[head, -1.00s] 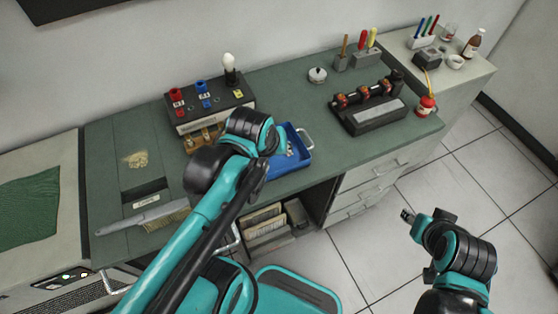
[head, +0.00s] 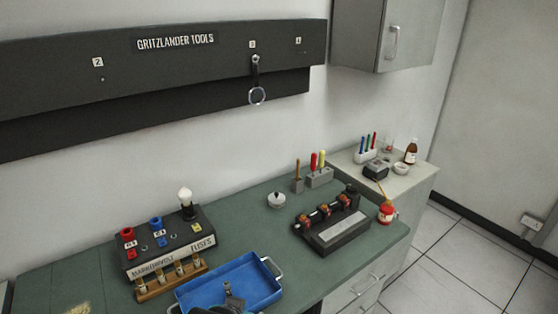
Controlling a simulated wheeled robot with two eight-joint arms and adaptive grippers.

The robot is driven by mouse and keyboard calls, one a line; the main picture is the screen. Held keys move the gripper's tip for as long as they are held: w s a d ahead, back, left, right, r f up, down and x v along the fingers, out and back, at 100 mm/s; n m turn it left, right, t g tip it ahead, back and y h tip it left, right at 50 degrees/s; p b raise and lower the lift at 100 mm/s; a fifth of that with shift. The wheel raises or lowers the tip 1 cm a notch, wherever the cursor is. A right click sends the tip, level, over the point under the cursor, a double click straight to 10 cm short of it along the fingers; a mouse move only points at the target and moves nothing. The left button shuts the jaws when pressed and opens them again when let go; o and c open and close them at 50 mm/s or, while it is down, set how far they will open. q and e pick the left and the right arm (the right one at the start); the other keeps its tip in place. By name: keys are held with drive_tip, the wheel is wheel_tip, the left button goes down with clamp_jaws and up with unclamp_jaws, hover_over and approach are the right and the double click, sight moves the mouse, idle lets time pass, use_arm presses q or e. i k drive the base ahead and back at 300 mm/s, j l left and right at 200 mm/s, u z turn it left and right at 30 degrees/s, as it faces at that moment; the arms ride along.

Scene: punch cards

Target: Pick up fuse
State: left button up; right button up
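Several small fuses (head: 181,268) stand in a wooden rack (head: 160,291) in front of a black tester box (head: 166,245) marked "MARKOWVOLT" and "FUSES". A dark part of my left gripper or wrist (head: 229,300) shows at the bottom edge of the head view, over the blue tray (head: 262,285), right of the rack. Its fingers are not clear, and I cannot tell whether it is open or holds anything. It hides part of the tray's inside. My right gripper is out of view.
The box carries red and blue terminals and a white bulb (head: 186,195). A black device (head: 332,225) with red-brown parts, a small lidded pot (head: 277,200) and a tool holder (head: 319,177) stand to the right. A dark tool board (head: 180,70) hangs above.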

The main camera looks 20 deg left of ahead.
sight(194, 256)
drive_tip(key=u, duration=0.4)
drive_tip(key=j+u, duration=0.15)
drive_tip(key=u, duration=0.7)
drive_tip(key=j+u, duration=0.15)
drive_tip(key=u, duration=0.25)
drive_tip(key=i+l, duration=0.1)
drive_tip(key=l, duration=0.35)
